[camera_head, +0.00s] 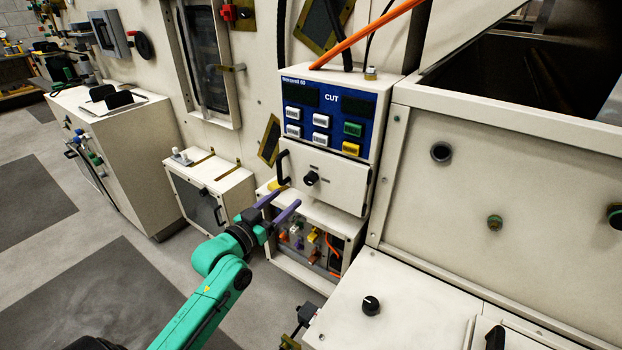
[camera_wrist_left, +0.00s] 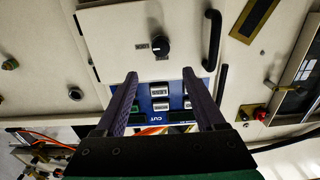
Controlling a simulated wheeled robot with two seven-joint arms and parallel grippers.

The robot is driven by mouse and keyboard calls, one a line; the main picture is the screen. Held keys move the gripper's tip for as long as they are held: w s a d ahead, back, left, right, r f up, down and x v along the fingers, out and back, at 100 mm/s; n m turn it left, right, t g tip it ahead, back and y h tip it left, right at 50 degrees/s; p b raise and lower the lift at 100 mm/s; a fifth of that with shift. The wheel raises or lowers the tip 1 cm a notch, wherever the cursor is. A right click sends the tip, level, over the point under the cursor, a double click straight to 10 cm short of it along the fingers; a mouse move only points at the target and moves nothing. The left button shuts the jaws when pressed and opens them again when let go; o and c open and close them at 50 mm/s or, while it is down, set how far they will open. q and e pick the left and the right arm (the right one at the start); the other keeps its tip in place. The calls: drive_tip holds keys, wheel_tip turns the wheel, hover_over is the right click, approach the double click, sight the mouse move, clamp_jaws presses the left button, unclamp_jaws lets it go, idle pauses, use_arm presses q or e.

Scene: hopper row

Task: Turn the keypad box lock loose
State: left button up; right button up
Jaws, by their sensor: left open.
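The keypad box (camera_head: 333,110) has a blue panel with CUT lettering, dark displays and white, green and yellow buttons. Below it is a cream door (camera_head: 340,185) with a black handle (camera_head: 282,168) at its left side. The lock knob (camera_head: 311,178) is black and round on this door; it shows in the left wrist view (camera_wrist_left: 160,46), where the panel appears upside down. My left gripper (camera_head: 288,198) is open and empty, its purple fingers a little below and left of the knob. In the wrist view the knob lies beyond the fingertips, roughly between them. My right gripper is not seen.
An open shelf (camera_head: 322,222) with coloured parts and orange cables lies under the door. A low cream cabinet (camera_head: 210,195) stands to the left. A large cream hopper machine (camera_head: 470,180) stands close on the right. An orange hose (camera_head: 365,37) runs above the box.

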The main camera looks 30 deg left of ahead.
sight(308, 180)
use_arm(q)
drive_tip(key=w, duration=0.7)
drive_tip(key=w+d, duration=0.1)
drive_tip(key=w, duration=0.3)
drive_tip(key=shift+d+f+p, duration=0.1)
drive_tip(key=shift+f+p, duration=0.15)
drive_tip(key=shift+p, duration=0.05)
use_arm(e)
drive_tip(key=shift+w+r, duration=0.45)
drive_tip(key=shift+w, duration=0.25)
use_arm(q)
drive_tip(key=shift+s, duration=0.1)
drive_tip(key=shift+c, duration=0.4)
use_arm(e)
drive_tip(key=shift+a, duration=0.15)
use_arm(q)
clamp_jaws()
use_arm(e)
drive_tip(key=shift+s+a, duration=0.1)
